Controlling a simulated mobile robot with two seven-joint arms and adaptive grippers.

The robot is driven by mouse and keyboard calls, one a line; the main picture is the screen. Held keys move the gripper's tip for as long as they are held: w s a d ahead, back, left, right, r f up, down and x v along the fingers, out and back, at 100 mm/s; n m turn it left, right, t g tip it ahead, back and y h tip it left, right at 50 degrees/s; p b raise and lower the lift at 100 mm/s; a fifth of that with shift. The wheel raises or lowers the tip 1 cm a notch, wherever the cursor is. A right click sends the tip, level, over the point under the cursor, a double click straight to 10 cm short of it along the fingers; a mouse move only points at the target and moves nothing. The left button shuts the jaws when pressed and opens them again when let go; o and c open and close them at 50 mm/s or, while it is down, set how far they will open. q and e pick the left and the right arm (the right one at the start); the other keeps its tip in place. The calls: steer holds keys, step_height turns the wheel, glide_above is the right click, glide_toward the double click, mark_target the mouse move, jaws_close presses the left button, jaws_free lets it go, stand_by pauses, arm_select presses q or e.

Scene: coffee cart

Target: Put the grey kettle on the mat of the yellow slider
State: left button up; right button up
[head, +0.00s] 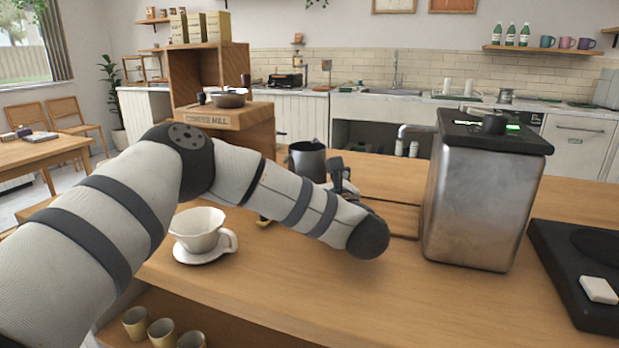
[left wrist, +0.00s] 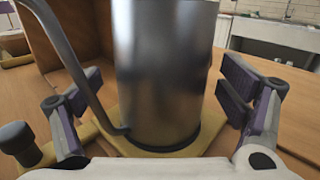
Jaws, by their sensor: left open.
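The grey kettle (head: 307,162) stands upright on the counter side behind my left arm in the head view. In the left wrist view its metal body (left wrist: 165,70) fills the middle, with its thin handle (left wrist: 75,60) at the left. Its dark base appears to rest on the yellow mat (left wrist: 110,141); a dark knob (left wrist: 18,140) is at the left. In the head view only a bit of yellow (head: 263,222) shows below my arm. My left gripper (left wrist: 163,88) is open, its purple pads on either side of the kettle, with gaps visible. My right gripper is not in view.
A wooden coffee mill box (head: 222,118) is behind. A large metal machine (head: 478,200) and a black tray (head: 560,265) stand at the right.

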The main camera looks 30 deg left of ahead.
mark_target(314, 180)
arm_select(q)
steer(key=v, duration=0.6)
steer(key=shift+s+d+r, duration=0.15)
steer(key=shift+s+d, duration=0.05)
steer(key=shift+d, duration=0.15)
steer(key=v, duration=0.1)
steer(key=p+v, duration=0.1)
steer(key=v, duration=0.1)
steer(key=p+v, duration=0.1)
steer(key=shift+s+d+r, duration=0.15)
steer(key=shift+d+r, duration=0.05)
steer(key=shift+r, duration=0.05)
steer(key=shift+s+d+f, duration=0.3)
steer(key=shift+f, duration=0.2)
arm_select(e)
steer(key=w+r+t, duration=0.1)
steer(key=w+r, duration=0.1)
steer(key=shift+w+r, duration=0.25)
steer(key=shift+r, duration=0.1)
